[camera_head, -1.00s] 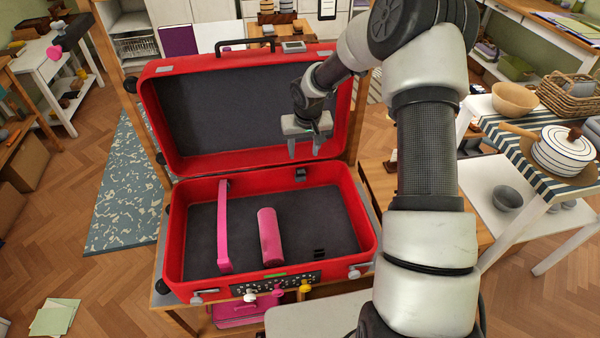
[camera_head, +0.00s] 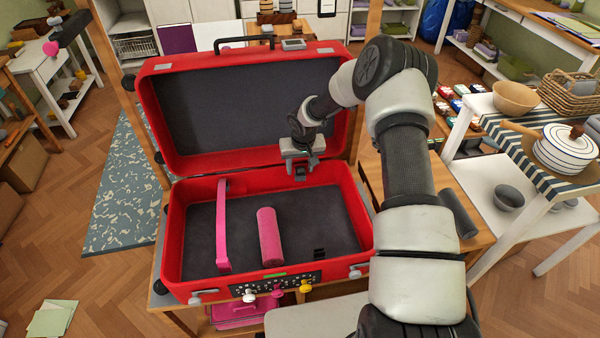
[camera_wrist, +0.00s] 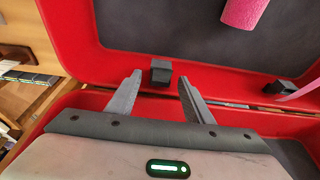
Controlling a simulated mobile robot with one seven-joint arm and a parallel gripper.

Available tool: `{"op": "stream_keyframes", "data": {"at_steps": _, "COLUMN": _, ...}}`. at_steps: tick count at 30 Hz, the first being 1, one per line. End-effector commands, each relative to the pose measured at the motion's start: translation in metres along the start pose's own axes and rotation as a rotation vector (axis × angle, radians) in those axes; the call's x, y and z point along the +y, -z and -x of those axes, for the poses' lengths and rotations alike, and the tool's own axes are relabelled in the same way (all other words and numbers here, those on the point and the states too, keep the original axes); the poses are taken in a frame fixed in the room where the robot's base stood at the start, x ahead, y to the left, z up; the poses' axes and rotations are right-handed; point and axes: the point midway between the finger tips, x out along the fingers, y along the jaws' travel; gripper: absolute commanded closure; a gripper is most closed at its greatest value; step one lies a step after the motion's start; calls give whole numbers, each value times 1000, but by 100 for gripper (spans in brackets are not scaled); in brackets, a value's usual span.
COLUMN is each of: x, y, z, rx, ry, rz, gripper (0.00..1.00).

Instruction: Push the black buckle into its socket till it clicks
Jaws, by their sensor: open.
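A small black block (camera_head: 300,172) sits at the inner far wall of the red suitcase's (camera_head: 366,225) base. It also shows in the wrist view (camera_wrist: 161,74), and I cannot tell whether it is the buckle or the socket. My gripper (camera_head: 300,178) is open and empty, low over the far rim. In the wrist view its fingertips (camera_wrist: 160,82) are on either side of the block, with gaps. A second black block (camera_wrist: 281,87) is at the pink strap's (camera_wrist: 303,86) end. A small black piece (camera_head: 320,252) lies on the base floor, front right.
The raised lid (camera_head: 240,103) stands behind my gripper. A pink roll (camera_head: 269,237) lies in the base beside the pink strap (camera_head: 223,225). A panel with knobs (camera_head: 275,285) is along the front.

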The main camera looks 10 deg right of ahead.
Motion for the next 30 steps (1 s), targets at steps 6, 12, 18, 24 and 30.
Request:
{"op": "stream_keyframes", "data": {"at_steps": 6, "x": 0, "y": 0, "z": 1, "rx": 0, "ry": 0, "rz": 0, "gripper": 67}}
{"op": "stream_keyframes", "data": {"at_steps": 12, "x": 0, "y": 0, "z": 1, "rx": 0, "ry": 0, "rz": 0, "gripper": 97}}
{"op": "stream_keyframes", "data": {"at_steps": 18, "x": 0, "y": 0, "z": 1, "rx": 0, "ry": 0, "rz": 0, "gripper": 97}}
{"op": "stream_keyframes", "data": {"at_steps": 24, "x": 0, "y": 4, "z": 10, "rx": 3, "ry": -1, "rz": 0, "gripper": 97}}
{"op": "stream_keyframes", "data": {"at_steps": 30, "x": 1, "y": 14, "z": 47, "rx": 4, "ry": -2, "rz": 1, "gripper": 97}}
